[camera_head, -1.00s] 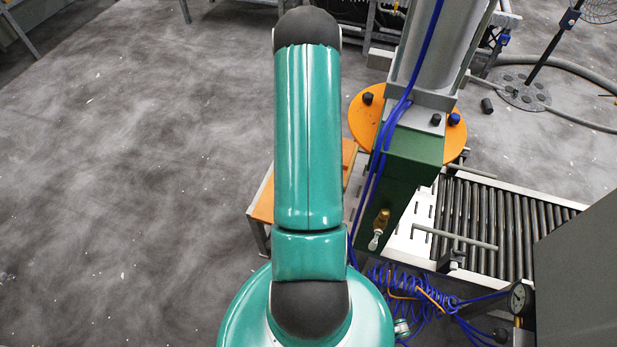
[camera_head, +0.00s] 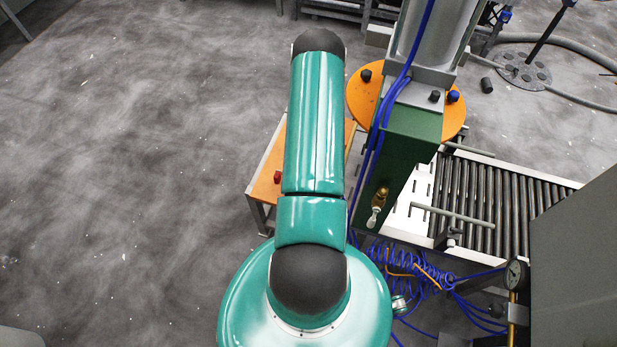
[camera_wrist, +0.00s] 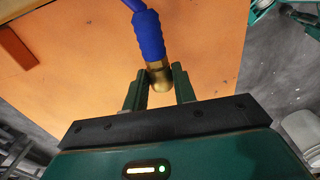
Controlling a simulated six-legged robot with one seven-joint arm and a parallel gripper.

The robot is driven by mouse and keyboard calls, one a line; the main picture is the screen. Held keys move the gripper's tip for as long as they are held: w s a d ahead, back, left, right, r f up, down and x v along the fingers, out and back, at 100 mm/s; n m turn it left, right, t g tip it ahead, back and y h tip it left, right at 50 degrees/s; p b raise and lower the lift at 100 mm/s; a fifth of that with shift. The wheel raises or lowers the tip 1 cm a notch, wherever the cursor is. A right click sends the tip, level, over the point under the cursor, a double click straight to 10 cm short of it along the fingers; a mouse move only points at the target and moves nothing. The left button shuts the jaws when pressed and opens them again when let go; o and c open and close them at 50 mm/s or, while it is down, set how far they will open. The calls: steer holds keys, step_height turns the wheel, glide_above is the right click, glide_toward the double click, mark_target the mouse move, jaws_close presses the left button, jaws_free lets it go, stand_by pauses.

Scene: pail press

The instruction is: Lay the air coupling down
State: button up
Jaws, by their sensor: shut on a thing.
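The air coupling (camera_wrist: 158,76) is a brass fitting on a blue hose sleeve (camera_wrist: 149,35). It shows in the wrist view between the fingers of my gripper (camera_wrist: 160,88), which is shut on it. The blue hose runs from the sleeve up out of the top of the picture. An orange tabletop (camera_wrist: 90,75) lies behind the coupling; I cannot tell whether they touch. In the head view my arm hides the gripper and the coupling, and part of the orange table (camera_head: 268,180) shows left of the arm.
A red object (camera_head: 278,177) sits on the orange table. Right of my arm stands a green press column (camera_head: 405,150) with a brass valve (camera_head: 380,196). A roller conveyor (camera_head: 490,205) and coiled blue hose (camera_head: 410,262) are at the right. Open floor lies left.

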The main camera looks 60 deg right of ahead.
steer(key=shift+f, duration=1.55)
steer(key=shift+f, duration=0.25)
jaws_close()
steer(key=shift+f, duration=0.35)
